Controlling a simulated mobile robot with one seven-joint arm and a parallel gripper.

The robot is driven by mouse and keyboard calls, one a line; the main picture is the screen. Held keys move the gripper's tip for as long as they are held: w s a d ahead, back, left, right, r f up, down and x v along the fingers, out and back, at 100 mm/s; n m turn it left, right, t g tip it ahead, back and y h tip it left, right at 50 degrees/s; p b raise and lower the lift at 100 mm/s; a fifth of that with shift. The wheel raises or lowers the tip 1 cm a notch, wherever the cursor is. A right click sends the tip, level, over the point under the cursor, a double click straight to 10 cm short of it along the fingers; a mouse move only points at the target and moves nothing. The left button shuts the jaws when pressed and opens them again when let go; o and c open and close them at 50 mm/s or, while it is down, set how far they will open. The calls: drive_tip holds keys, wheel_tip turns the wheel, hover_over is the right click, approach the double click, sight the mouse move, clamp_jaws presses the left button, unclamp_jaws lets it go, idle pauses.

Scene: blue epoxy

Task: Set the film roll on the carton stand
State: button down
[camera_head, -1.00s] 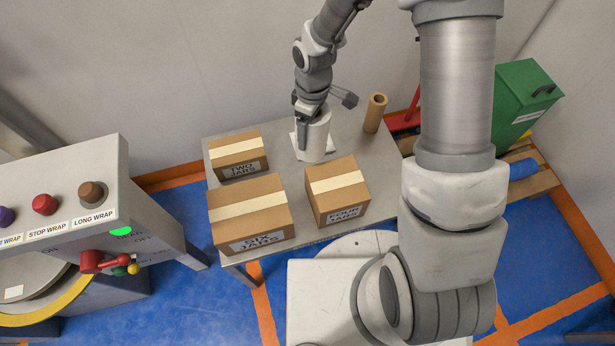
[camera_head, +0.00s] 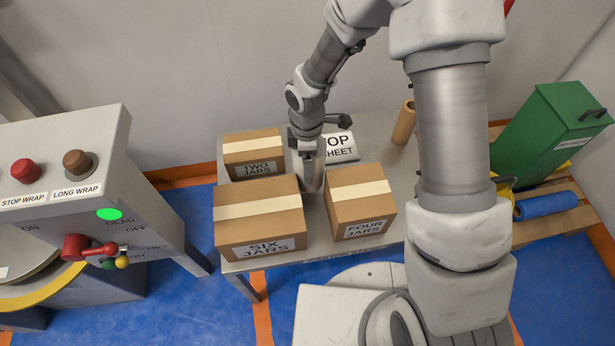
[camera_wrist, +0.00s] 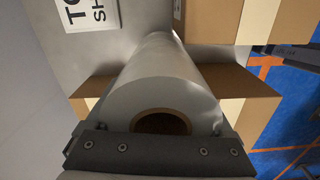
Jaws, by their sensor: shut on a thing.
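The film roll (camera_head: 313,172) is a pale grey-white cylinder. My gripper (camera_head: 308,152) is shut on its upper end and holds it roughly upright in the gap among the cartons. In the wrist view the roll (camera_wrist: 165,75) runs away from the jaws, with its brown hollow core (camera_wrist: 162,122) facing the camera. The carton stand (camera_head: 376,148) is the grey table under the cartons. Its front-edge label is partly hidden. The roll's lower end is hidden by cartons in the head view, and I cannot tell whether it touches the stand.
Cartons marked two jars (camera_head: 252,153), six jars (camera_head: 262,220) and four jars (camera_head: 360,205) crowd around the roll. A top sheet label (camera_head: 340,147) lies behind it. A brown tube (camera_head: 404,122) stands at the back right. A control panel (camera_head: 75,190) is at left.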

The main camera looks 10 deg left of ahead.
drive_tip(key=shift+f+b, duration=0.8)
drive_tip(key=shift+f, duration=1.85)
drive_tip(key=shift+f, duration=0.15)
unclamp_jaws()
wheel_tip(320, 180, up, 12)
drive_tip(key=p, duration=0.5)
drive_tip(key=s+d+r+m+t, duration=0.1)
drive_tip(key=d+r+m, duration=0.4)
drive_tip(key=r, duration=0.4)
drive_tip(key=s+d+r+m+t, duration=0.1)
drive_tip(key=d+r+m+t, duration=0.1)
drive_tip(key=d+r+m, duration=0.5)
drive_tip(key=s+d+r+m+t, duration=0.1)
drive_tip(key=s+d+r+m, duration=0.2)
drive_tip(key=s+r, duration=0.3)
drive_tip(key=s+d+r+m+t, duration=0.1)
drive_tip(key=s+d+r+m, duration=0.3)
drive_tip(key=s+r, duration=0.2)
drive_tip(key=shift+s+r+m+t, duration=0.3)
drive_tip(key=shift+s+r+m, duration=0.1)
drive_tip(key=shift+s, duration=0.2)
